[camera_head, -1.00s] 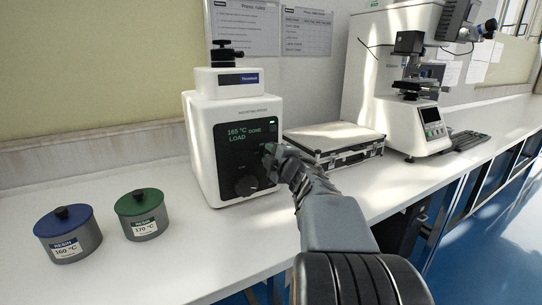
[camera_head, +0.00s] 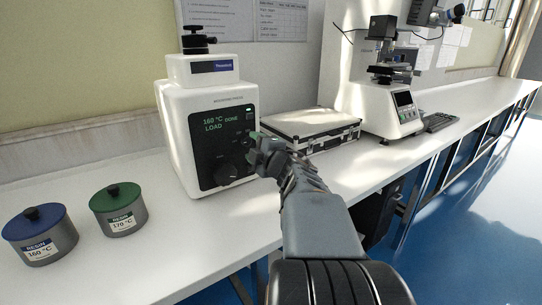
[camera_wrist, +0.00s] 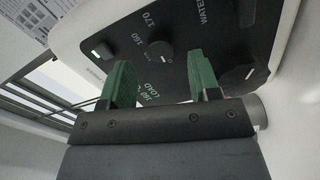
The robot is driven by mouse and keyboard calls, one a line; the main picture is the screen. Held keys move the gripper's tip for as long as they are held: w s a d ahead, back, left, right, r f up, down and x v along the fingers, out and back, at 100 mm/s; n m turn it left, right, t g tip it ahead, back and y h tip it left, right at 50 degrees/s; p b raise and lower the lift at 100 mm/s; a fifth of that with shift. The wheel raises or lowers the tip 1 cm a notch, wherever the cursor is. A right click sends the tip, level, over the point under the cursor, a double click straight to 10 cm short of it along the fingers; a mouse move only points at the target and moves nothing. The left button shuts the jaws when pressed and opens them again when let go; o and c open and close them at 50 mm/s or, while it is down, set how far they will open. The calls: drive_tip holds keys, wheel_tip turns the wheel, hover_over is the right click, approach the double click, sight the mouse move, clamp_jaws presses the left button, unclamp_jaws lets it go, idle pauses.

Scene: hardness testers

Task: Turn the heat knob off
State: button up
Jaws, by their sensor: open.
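The white mounting press (camera_head: 172,135) stands on the bench with a dark front panel (camera_head: 205,160). Its display reads 160 °C, DONE, LOAD. In the wrist view a small round knob (camera_wrist: 160,51) sits on the panel beside the printed marks 160 and 170; I take it to be the heat knob. Its pointer setting is too small to read surely. A larger knob (camera_wrist: 243,76) sits near the WATER label. My gripper (camera_head: 260,148) is open and empty at the panel's right edge. In the wrist view its green-padded fingers (camera_wrist: 162,80) are apart, below the small knob and not around it.
A lit green switch (camera_wrist: 102,50) is on the panel. Two resin pots, blue-lidded (camera_head: 38,236) and green-lidded (camera_head: 119,211), stand at left. A silver case (camera_head: 310,133) lies right of the press, behind my arm. A hardness tester (camera_head: 390,105) stands farther right.

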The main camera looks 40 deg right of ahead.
drive_tip(key=s+a+p, duration=0.1)
drive_tip(key=s+p, duration=0.1)
drive_tip(key=s, duration=0.8)
drive_tip(key=shift+a, duration=0.2)
drive_tip(key=shift+r, duration=0.1)
